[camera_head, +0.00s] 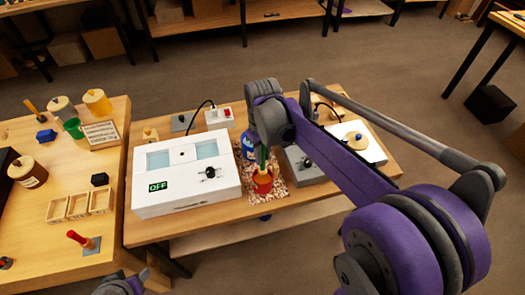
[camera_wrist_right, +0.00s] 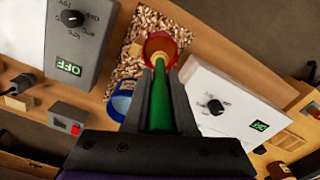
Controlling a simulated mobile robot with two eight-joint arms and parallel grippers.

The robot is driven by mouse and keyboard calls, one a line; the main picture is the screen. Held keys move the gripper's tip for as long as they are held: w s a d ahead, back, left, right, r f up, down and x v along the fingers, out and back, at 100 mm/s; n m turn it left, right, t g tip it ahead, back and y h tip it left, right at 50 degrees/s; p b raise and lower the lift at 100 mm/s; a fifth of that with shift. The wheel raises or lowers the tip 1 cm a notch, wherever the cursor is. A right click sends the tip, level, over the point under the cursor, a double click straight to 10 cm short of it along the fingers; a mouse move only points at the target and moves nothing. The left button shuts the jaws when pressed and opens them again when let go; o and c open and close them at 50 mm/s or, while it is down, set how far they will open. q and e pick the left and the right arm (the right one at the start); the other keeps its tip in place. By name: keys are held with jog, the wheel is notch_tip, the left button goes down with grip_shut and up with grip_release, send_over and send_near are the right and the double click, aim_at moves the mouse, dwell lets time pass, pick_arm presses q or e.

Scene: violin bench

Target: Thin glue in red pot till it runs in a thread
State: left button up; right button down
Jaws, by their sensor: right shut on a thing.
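The red pot (camera_head: 263,186) stands on a patch of wood chips on the middle bench; its rim shows in the right wrist view (camera_wrist_right: 149,45). My right gripper (camera_wrist_right: 161,68) is shut on a green handle (camera_wrist_right: 161,105), which points down to the pot. The handle's lower end is at or inside the pot mouth; I cannot tell how deep. In the head view my right gripper (camera_head: 263,150) is above the pot. The glue and its thickness cannot be made out. Part of my left gripper (camera_head: 122,284) shows at the bottom edge, its fingers unclear.
A blue container (camera_head: 247,147) stands close behind the pot. A white box (camera_head: 185,200) reading OFF is left, and a grey box (camera_head: 305,168) with a knob is right. Wood chips (camera_wrist_right: 130,65) surround the pot. The left bench holds jars and a sectioned tray (camera_head: 80,206).

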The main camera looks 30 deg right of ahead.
aim_at(262, 170)
notch_tip(262, 170, down, 8)
jog(key=b, duration=0.4)
jog(key=shift+r, duration=0.25)
pick_arm(q)
jog(key=f, duration=0.2)
jog(key=s+f, duration=0.1)
jog(key=f, duration=0.2)
jog(key=shift+s+f, duration=0.3)
jog(key=shift+f, duration=0.05)
pick_arm(e)
jog(key=shift+r, duration=0.1)
notch_tip(262, 170, up, 5)
jog(key=p, duration=0.3)
jog(key=shift+f, duration=0.2)
pick_arm(q)
jog(key=w+r+p, duration=0.3)
jog(key=r+p, duration=0.1)
jog(key=r, duration=0.5)
jog(key=shift+w+r, duration=0.2)
jog(key=shift+r, duration=0.05)
pick_arm(e)
notch_tip(262, 170, up, 8)
pick_arm(q)
jog(key=shift+s, duration=0.15)
